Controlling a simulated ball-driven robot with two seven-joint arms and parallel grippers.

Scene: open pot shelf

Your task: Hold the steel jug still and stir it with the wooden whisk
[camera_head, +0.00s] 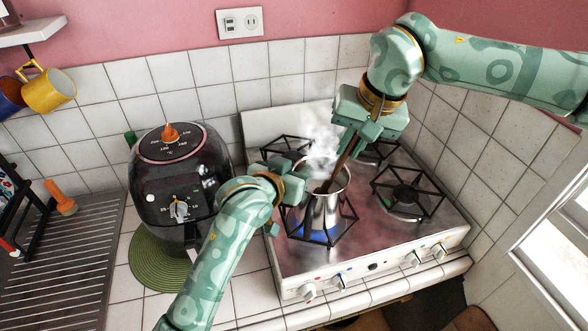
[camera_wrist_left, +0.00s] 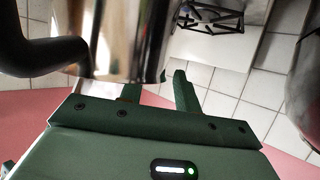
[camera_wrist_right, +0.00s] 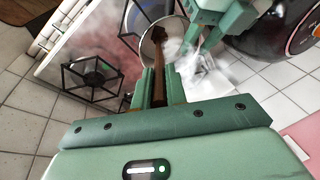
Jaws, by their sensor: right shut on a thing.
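The steel jug (camera_head: 318,212) stands upright on the front left burner, with a blue glow under it. My right gripper (camera_head: 358,130) is shut on the wooden whisk (camera_head: 341,165), above and to the right of the jug. A dark curved part (camera_wrist_left: 35,55) shows beside the jug.
White steam (camera_head: 322,140) rises over the stove (camera_head: 380,240), which has several black pan supports. A yellow mug (camera_head: 50,90) hangs at the far left. Tiled walls close off the back and right.

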